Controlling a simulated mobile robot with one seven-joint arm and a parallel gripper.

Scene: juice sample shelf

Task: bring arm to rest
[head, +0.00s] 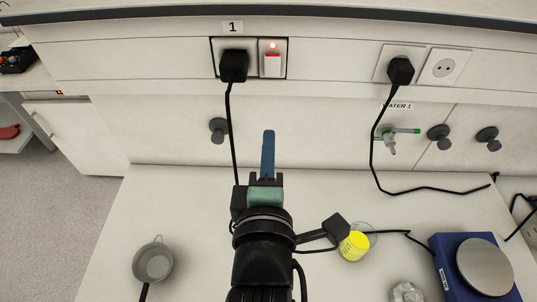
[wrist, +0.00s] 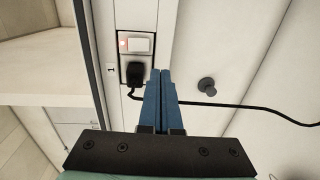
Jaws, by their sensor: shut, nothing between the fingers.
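My gripper (head: 268,146) reaches out over the white bench toward the back wall panel, its blue fingers pressed together with nothing between them. In the wrist view the shut fingers (wrist: 160,73) point at the wall beside a black plug (wrist: 134,74). In the head view this plug (head: 233,66) sits in the socket labelled 1, up and to the left of the fingertips. The switch (head: 272,64) beside it has a lit red light. The fingers appear apart from plug and switch, though the exact distance is hard to tell.
A grey pan (head: 153,262) stands at the left. A yellow-filled beaker (head: 354,246) stands right of my arm, near a blue scale (head: 448,262) and a glass item (head: 407,292). Cords cross the bench. Wall knobs (head: 218,128) and a green-handled tap (head: 402,131) stick out.

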